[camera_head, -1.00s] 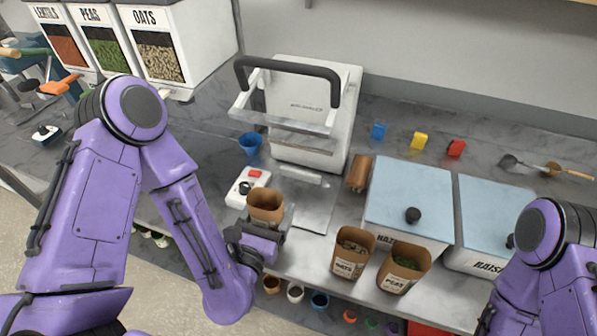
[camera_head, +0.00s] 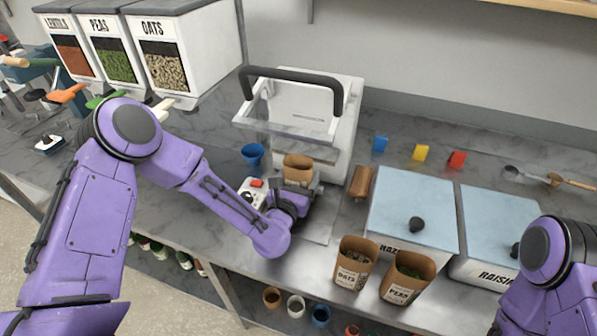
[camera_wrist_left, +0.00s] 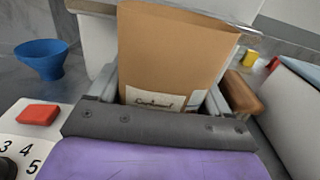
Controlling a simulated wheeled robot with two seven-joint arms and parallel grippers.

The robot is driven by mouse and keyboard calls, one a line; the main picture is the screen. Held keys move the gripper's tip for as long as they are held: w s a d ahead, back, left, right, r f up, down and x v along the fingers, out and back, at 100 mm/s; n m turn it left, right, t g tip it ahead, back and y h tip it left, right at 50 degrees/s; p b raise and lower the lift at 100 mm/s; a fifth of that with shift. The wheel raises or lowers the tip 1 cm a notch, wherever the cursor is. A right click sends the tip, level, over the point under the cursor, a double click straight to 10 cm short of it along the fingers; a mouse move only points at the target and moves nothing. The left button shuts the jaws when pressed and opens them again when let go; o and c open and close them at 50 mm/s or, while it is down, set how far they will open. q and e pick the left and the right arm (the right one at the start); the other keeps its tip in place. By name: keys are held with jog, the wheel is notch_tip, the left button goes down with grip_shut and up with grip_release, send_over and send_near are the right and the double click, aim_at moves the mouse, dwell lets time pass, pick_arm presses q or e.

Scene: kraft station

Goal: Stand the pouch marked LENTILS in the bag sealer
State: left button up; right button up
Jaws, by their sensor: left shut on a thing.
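My left gripper (camera_head: 301,192) is shut on an upright brown paper pouch (camera_head: 298,166), and holds it at the front of the bag sealer, over its base plate. In the left wrist view the pouch (camera_wrist_left: 170,50) stands between the fingers; its label is partly hidden and I cannot read it as LENTILS. The bag sealer (camera_head: 341,140) is a white machine with a dark raised handle and a clear guard. I cannot tell whether the pouch touches the sealer. My right arm shows at the right edge, but its gripper is out of view.
OATS (camera_head: 353,265) and PEAS (camera_head: 407,279) pouches stand at the front edge.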

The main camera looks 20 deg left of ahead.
pick_arm(q)
jog(key=shift+s+a, duration=0.1)
jog(key=shift+s, duration=0.05)
jog(key=shift+f+b, duration=0.1)
jog(key=shift+b, duration=0.25)
jog(key=o, duration=1.1)
jog(key=shift+o, duration=0.2)
jog(key=shift+s+r, duration=0.15)
jog(key=shift+r, duration=0.05)
jog(key=s+b, duration=0.2)
jog(key=s, duration=0.3)
jog(key=s+b, duration=0.2)
jog(key=s, duration=0.4)
jog(key=shift+a+f+b, duration=0.15)
jog(key=shift+b, duration=0.2)
jog(key=shift+s, duration=0.35)
jog(key=shift+a, duration=0.1)
